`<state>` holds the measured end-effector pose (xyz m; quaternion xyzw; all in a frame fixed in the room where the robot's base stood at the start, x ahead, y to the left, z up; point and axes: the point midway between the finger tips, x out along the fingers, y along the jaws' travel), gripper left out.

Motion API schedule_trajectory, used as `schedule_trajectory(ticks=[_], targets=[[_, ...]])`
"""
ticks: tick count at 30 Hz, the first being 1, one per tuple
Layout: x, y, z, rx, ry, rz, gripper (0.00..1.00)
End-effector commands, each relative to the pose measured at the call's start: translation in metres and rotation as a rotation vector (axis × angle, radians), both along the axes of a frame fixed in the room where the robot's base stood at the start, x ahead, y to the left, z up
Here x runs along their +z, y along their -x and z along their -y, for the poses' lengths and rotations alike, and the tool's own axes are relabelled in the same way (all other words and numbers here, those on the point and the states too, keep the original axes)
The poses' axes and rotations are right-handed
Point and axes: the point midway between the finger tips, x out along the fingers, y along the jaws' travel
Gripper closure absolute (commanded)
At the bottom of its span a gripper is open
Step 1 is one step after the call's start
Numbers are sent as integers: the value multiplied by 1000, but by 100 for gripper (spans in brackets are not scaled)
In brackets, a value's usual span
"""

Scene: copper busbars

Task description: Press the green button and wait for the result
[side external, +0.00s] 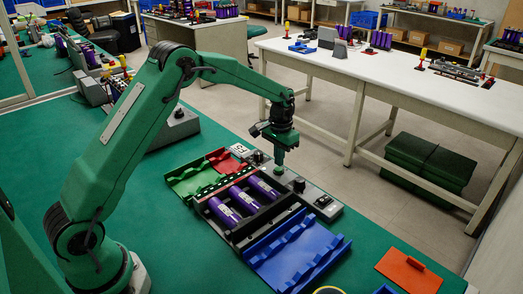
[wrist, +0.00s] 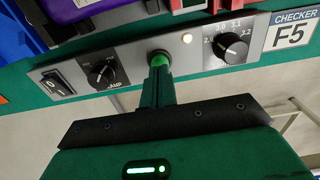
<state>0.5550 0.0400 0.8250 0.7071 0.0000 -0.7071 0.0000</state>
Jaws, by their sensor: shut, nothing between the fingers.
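The green button (wrist: 160,57) is on the grey checker panel (wrist: 205,62), between two black knobs. In the wrist view the shut fingertips of my gripper (wrist: 158,72) are right at the button and cover most of it; I cannot tell how far it is pressed in. A small pale lamp (wrist: 187,38) is lit beside the button. In the side view my gripper (side external: 279,166) points down at the panel (side external: 318,196), and the button is hidden behind the fingers. Nothing is held.
Purple cells (side external: 224,212) lie in a black holder beside the panel. A blue tray (side external: 298,252), a green tray (side external: 192,178) and a red tray (side external: 222,160) flank it. An orange plate (side external: 408,270) lies on the green bench at the right.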

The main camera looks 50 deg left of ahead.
Motion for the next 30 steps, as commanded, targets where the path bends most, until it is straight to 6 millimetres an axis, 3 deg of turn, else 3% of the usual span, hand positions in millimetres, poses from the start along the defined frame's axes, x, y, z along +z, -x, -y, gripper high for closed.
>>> schedule_trajectory(ticks=[30], targets=[[57,0,0,0,0,1,100]])
